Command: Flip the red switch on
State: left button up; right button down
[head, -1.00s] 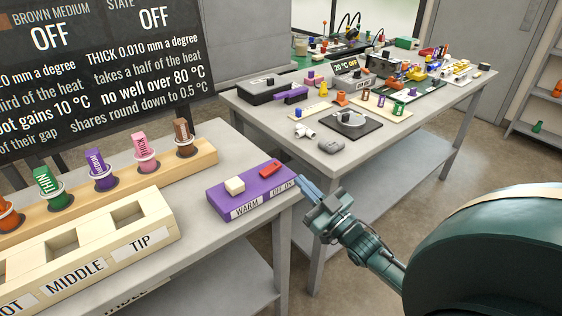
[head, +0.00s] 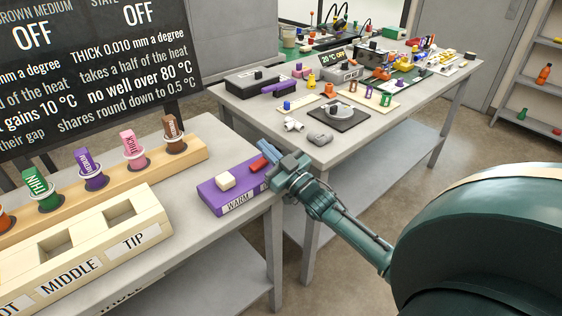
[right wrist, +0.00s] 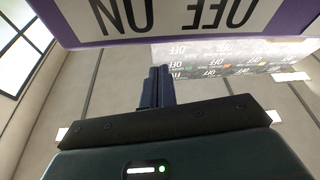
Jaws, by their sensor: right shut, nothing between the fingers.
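The red switch (head: 259,163) sits on the right part of the purple box (head: 212,195), at the near table's right corner. In the head view my right gripper (head: 268,156) is shut and empty, its blue fingertips at the switch and partly covering it and the OFF/ON label. Whether they touch it I cannot tell. In the right wrist view the shut fingers (right wrist: 157,85) point at the box's OFF ON label (right wrist: 175,18), which appears upside down; the switch is out of that view. My left gripper is not in view.
A cream button (head: 225,181) stands on the same box above the WARM label. A wooden rack (head: 190,155) with several coloured labelled plugs and a cream tray (head: 150,222) stand to the left. A second table (head: 330,150) with many items stands behind. A dark board reads OFF.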

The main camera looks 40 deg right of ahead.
aim_at(260, 164)
jog(key=f, duration=0.3)
jog(key=shift+s+d+f, duration=0.15)
jog(key=shift+d+f, duration=0.2)
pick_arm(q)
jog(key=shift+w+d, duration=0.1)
pick_arm(e)
jog(key=shift+f, duration=0.2)
